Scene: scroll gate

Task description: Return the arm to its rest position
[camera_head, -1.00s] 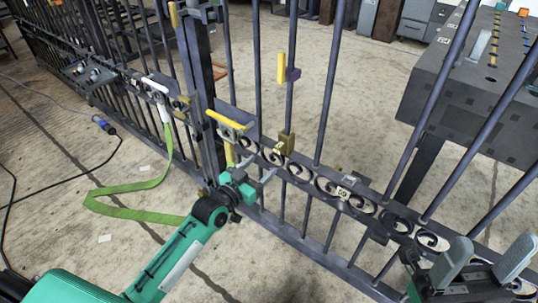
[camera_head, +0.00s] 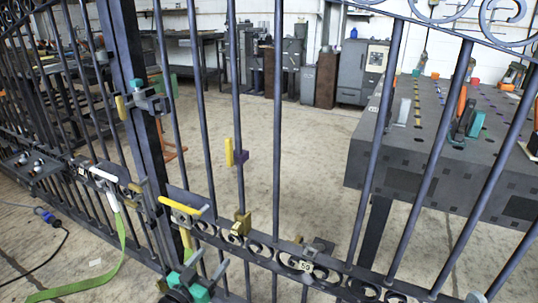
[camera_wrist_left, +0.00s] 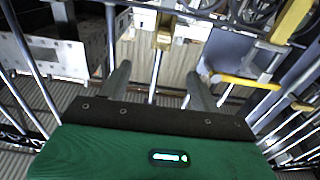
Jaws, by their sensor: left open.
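My left gripper (camera_head: 208,266) is low in the head view, in front of the gate's lower part, below a yellow handle (camera_head: 185,206). Most of my left arm is out of the head view. Only a grey tip of my right gripper (camera_head: 476,297) shows at the bottom right, so its opening is hidden.
The dark bar gate (camera_head: 277,110) with scrollwork crosses the whole view close to my left gripper. The floor between is clear.

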